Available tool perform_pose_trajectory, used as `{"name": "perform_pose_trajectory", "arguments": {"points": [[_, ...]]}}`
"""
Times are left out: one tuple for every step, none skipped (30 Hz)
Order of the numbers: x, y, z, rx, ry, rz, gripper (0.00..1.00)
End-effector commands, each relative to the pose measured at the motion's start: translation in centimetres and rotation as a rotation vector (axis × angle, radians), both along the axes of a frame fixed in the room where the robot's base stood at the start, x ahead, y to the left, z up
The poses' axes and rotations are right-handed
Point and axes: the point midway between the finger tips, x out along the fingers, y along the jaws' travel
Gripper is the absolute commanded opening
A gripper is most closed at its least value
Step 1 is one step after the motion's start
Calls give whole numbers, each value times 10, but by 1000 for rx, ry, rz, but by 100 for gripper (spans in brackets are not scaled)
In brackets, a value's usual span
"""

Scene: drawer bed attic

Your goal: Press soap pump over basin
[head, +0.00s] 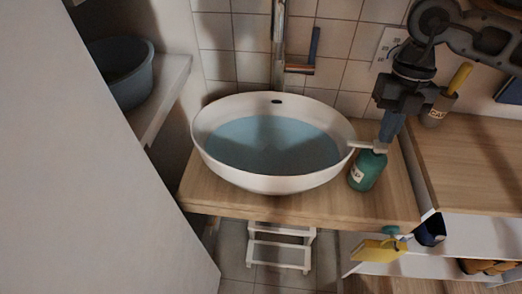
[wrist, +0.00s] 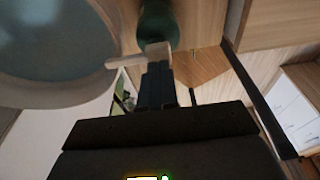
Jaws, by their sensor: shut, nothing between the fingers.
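A green soap bottle (head: 366,171) with a pale label stands upright on the wooden counter (head: 290,207), right of the basin. Its pale pump head (head: 366,145) has a spout that points left over the rim of the white oval basin (head: 262,183), which has bluish water inside. My gripper (head: 385,143) is shut and points down at the pump head, its fingertips at or just above it; contact is not clear. In the wrist view, the shut fingertips (wrist: 156,68) are at the pale pump head (wrist: 154,53), with the green bottle (wrist: 158,25) beyond.
A faucet (head: 279,50) rises behind the basin. A cup with a yellow item (head: 437,110) stands behind my gripper on the right. A grey tub (head: 121,73) sits on the left shelf. A white step stool (head: 280,248) is under the counter. A yellow object (head: 378,250) hangs below right.

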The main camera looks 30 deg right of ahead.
Motion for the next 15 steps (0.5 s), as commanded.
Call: {"name": "perform_pose_trajectory", "arguments": {"points": [[0, 0, -3, 0, 0, 0, 0], [0, 0, -4, 0, 0, 0, 0], [0, 0, -6, 0, 0, 0, 0], [0, 0, -7, 0, 0, 0, 0], [0, 0, -8, 0, 0, 0, 0], [0, 0, -9, 0, 0, 0, 0], [0, 0, -10, 0, 0, 0, 0], [0, 0, -11, 0, 0, 0, 0], [0, 0, -12, 0, 0, 0, 0], [0, 0, -13, 0, 0, 0, 0], [0, 0, -14, 0, 0, 0, 0], [0, 0, -15, 0, 0, 0, 0], [0, 0, -16, 0, 0, 0, 0], [0, 0, -17, 0, 0, 0, 0], [0, 0, -18, 0, 0, 0, 0]]}}
